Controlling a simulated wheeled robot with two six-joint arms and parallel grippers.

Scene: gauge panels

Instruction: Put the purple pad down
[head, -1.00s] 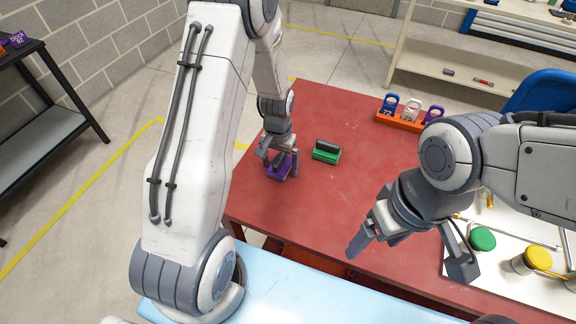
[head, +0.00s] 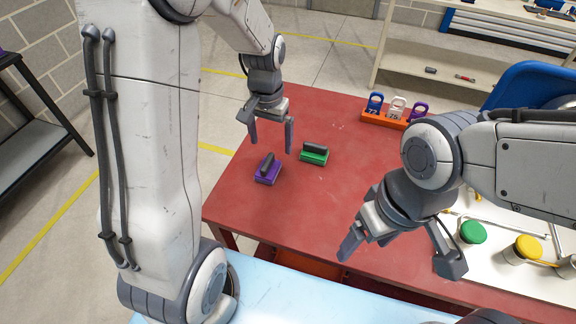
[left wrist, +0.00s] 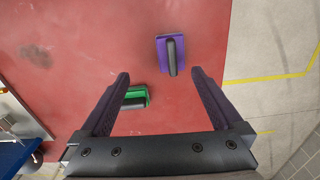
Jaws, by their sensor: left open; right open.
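The purple pad (head: 267,173), with a dark grip on top, rests on the red table (head: 310,205). It also shows in the left wrist view (left wrist: 159,50), beyond the fingertips and apart from them. My left gripper (head: 271,147) is open and empty, raised above the table just behind the pad. In the left wrist view its two fingers (left wrist: 160,75) are spread wide. My right gripper (head: 395,252) is open and empty over the near side of the table.
A green pad (head: 313,155) with a dark grip lies right of the purple one. An orange rack (head: 384,119) with several tags stands at the back. Jars with a green lid (head: 472,232) and a yellow lid (head: 527,248) stand at right. The table's front middle is clear.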

